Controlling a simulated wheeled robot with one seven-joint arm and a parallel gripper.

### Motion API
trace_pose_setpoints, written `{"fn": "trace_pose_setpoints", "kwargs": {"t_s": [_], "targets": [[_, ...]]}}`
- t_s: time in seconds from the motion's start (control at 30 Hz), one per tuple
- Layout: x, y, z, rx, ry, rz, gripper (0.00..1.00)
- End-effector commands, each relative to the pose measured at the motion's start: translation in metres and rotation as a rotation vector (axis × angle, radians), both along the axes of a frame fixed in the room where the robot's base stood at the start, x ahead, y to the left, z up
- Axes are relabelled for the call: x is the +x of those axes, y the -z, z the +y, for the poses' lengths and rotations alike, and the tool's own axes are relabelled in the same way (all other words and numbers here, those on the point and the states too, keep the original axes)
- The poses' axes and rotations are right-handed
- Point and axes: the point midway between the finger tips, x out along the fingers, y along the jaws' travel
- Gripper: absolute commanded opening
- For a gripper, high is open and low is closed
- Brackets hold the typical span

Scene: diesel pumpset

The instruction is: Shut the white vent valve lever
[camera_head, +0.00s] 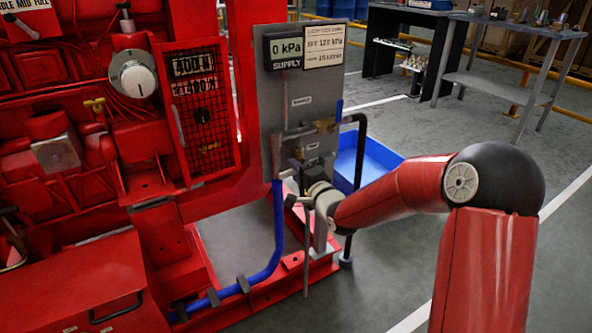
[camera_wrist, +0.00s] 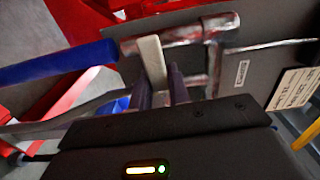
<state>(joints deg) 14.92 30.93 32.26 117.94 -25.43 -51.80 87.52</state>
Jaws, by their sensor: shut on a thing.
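The white vent valve lever (camera_wrist: 151,60) shows in the wrist view as a short pale bar crossing the metal pipe (camera_wrist: 190,35), beside the end of the blue hose (camera_wrist: 60,63). My gripper (camera_wrist: 161,80) is shut on the lever, with its dark fingers around the lower end. In the head view my arm reaches in from the right to the lower part of the grey panel (camera_head: 275,110). My wrist hides most of the valve there, and I cannot make out the lever clearly.
The supply display (camera_head: 286,48) reads 0 kPa beside a set-value placard (camera_head: 324,46). A blue tray (camera_head: 375,158) lies on the floor behind the panel. The red pumpset (camera_head: 90,170) fills the left. Open floor lies to the right, with a workbench (camera_head: 512,85) behind.

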Motion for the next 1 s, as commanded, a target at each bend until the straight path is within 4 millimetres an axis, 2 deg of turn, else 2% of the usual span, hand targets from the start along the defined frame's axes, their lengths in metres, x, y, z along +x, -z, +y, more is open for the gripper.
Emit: {"fn": "trace_pose_setpoints", "kwargs": {"t_s": [0.2, 0.23, 0.4, 0.73, 1.0], "targets": [[0.000, 0.000, 0.000, 0.000, 0.001, -0.001, 0.00], [0.000, 0.000, 0.000, 0.000, 0.001, -0.001, 0.20], [0.000, 0.000, 0.000, 0.000, 0.001, -0.001, 0.40], [-0.004, 0.000, -0.003, -0.002, 0.001, -0.001, 0.40], [-0.040, 0.000, -0.028, -0.003, 0.003, -0.001, 0.40]]}}
